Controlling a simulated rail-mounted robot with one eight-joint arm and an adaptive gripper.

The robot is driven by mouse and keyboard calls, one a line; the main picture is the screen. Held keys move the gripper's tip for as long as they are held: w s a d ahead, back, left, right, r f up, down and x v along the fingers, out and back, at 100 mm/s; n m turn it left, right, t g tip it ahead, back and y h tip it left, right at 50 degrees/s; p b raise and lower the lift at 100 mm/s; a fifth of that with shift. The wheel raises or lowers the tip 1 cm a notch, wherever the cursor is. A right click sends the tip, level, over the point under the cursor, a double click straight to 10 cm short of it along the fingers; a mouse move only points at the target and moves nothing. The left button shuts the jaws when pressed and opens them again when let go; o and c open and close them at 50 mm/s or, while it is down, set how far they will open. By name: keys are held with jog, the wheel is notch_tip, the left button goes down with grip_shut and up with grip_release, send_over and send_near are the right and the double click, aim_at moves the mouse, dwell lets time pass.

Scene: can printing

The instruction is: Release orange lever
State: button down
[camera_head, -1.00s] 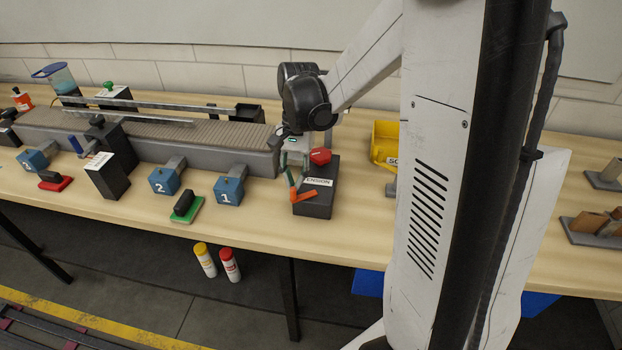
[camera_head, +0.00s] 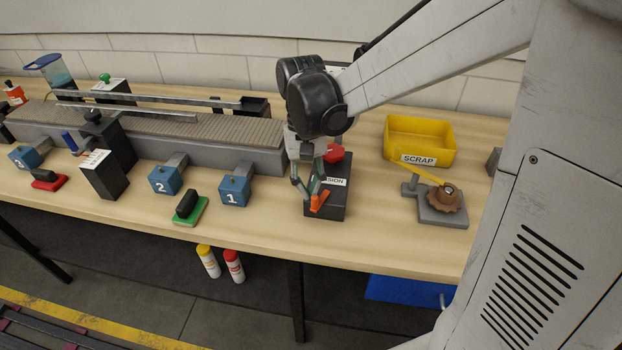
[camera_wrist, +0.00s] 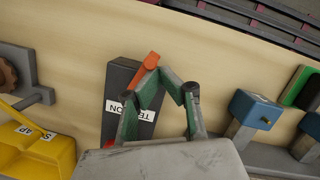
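The orange lever (camera_head: 319,201) sits at the front of a black box (camera_head: 333,205) with a white label and a red knob (camera_head: 334,153). In the wrist view the lever (camera_wrist: 149,62) stands out past the box (camera_wrist: 124,78). My gripper (camera_head: 310,198) points down at the lever. In the wrist view my green fingers (camera_wrist: 161,73) bend inward and their tips come together right beside the lever. The left finger hides part of it. I cannot see the lever held between the tips, and contact is unclear.
A conveyor (camera_head: 190,125) runs left behind the numbered blue blocks (camera_head: 234,190). A yellow scrap bin (camera_head: 420,143) and a grey fixture with a brown gear (camera_head: 443,205) stand to the right. Bare table lies between box and fixture.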

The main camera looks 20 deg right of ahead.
dwell(0.5)
jog(key=shift+w+a, duration=0.1)
jog(key=shift+w, duration=0.35)
jog(key=w+a+r, duration=0.1)
jog(key=w+r, duration=0.4)
jog(key=r, duration=0.4)
jog(key=shift+w+a+r, duration=0.15)
jog(key=shift+a+r, duration=0.05)
jog(key=shift+r, duration=0.2)
jog(key=s+d+t, duration=0.2)
jog(key=s+t, duration=0.3)
jog(key=s, duration=0.3)
jog(key=s+d+n+t, duration=0.1)
jog(key=s+d+t, duration=0.2)
jog(key=s+t, duration=0.2)
jog(key=s, duration=0.3)
jog(key=shift+s+d+f, duration=0.15)
jog(key=shift+s+f, duration=0.05)
